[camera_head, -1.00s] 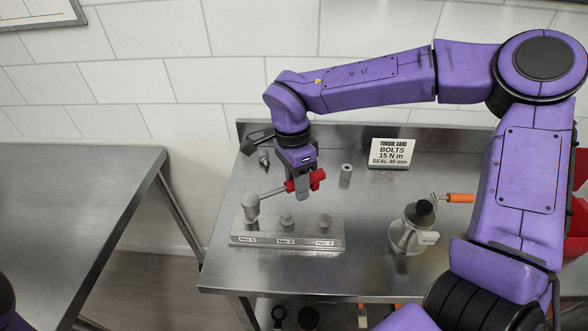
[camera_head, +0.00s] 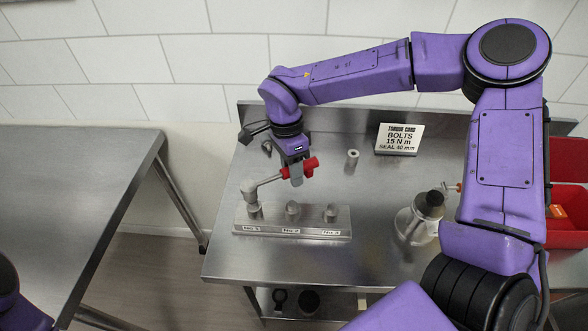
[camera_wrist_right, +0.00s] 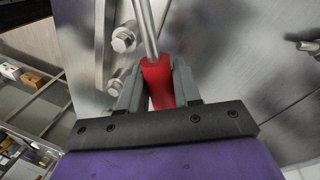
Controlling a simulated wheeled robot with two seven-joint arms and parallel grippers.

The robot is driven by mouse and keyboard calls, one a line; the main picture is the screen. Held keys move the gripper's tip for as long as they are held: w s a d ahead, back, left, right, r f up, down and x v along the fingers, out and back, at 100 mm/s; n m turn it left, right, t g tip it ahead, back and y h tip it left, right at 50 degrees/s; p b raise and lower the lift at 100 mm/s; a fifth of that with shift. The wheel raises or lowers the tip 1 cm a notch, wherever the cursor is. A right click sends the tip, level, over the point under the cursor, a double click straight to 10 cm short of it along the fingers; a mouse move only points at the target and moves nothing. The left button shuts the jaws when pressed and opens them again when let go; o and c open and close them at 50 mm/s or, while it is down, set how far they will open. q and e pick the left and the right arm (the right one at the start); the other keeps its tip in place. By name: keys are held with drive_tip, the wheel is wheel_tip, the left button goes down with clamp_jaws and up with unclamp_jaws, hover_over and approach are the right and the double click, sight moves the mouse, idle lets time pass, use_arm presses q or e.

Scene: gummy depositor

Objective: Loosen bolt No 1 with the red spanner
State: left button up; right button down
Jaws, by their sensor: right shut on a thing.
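My right gripper (camera_head: 296,178) is shut on the red handle of the spanner (camera_head: 311,166). The handle also shows between the fingers in the right wrist view (camera_wrist_right: 158,82). The grey shaft runs left and down from the gripper to a rounded head. The head is at the top of bolt No 1 (camera_head: 254,211), at the left of the metal bolt block (camera_head: 345,225). I cannot tell whether it is seated on the bolt or just above it. Bolt No 2 (camera_head: 292,210) and bolt No 3 (camera_head: 330,213) stand uncovered to its right. My left gripper is out of view.
The block sits on a steel table (camera_head: 225,262) with a back ledge. A torque card (camera_head: 399,139) and a small grey cylinder (camera_head: 352,159) stand behind it. A metal vessel with a black top (camera_head: 428,205) and red bins (camera_head: 570,215) are to the right.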

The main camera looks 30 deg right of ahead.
drive_tip(key=shift+s+r, duration=0.1)
drive_tip(key=shift+r, duration=0.2)
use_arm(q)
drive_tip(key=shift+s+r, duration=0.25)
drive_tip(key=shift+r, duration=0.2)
use_arm(e)
drive_tip(key=shift+f, duration=0.1)
use_arm(q)
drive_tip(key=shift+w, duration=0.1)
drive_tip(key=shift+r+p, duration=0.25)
drive_tip(key=shift+p, duration=0.15)
use_arm(e)
drive_tip(key=shift+s, duration=0.55)
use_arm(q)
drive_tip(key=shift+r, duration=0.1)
use_arm(e)
drive_tip(key=shift+p, duration=0.45)
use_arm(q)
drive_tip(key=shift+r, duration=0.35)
